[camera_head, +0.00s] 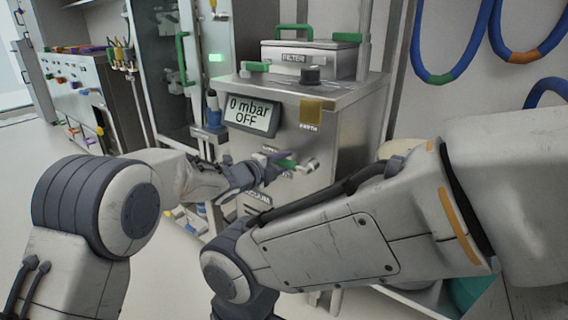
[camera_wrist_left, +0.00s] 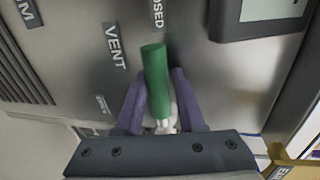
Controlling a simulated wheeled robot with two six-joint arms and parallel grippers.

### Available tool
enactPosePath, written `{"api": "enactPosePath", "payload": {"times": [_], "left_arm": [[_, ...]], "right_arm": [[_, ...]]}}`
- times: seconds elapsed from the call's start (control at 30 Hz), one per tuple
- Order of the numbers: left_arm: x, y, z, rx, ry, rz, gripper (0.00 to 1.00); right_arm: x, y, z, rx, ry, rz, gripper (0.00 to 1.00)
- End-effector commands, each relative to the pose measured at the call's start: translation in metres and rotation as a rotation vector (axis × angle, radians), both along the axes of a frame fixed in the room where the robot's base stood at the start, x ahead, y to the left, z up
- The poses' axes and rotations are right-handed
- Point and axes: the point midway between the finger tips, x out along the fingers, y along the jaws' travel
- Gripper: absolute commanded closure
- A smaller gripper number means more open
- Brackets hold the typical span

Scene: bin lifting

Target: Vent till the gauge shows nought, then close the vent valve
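The gauge (camera_head: 252,115) on the steel cabinet reads "0 mbar OFF". Its corner also shows in the left wrist view (camera_wrist_left: 262,12). The vent valve's green handle (camera_head: 287,164) lies about level on the cabinet front, near the VENT label (camera_wrist_left: 115,45). In the left wrist view the handle (camera_wrist_left: 157,80) lies between the fingers, in line with a partly cut-off label ending in "OSED" (camera_wrist_left: 158,12). My left gripper (camera_head: 268,170) is around the handle, fingers apart on either side with what look like slim gaps. My right gripper is out of view; only its arm shows.
A filter box (camera_head: 308,58) with a green handle and a dark knob (camera_head: 311,75) sit on the cabinet top. A yellow plate (camera_head: 311,112) is beside the gauge. My right arm crosses the foreground. Coloured hoses hang at the upper right. The floor is open at left.

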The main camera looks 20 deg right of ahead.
Motion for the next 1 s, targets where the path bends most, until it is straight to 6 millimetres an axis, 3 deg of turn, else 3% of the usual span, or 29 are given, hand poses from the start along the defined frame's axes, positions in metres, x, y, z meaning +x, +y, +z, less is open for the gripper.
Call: {"api": "enactPosePath", "payload": {"times": [0.47,1.0], "left_arm": [[-0.003,0.006,0.001,0.000,0.004,0.001,0.39],[-0.047,0.080,0.020,-0.001,0.003,0.002,0.39]], "right_arm": [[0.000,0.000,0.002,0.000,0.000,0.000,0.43],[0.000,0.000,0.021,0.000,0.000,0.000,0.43]]}}
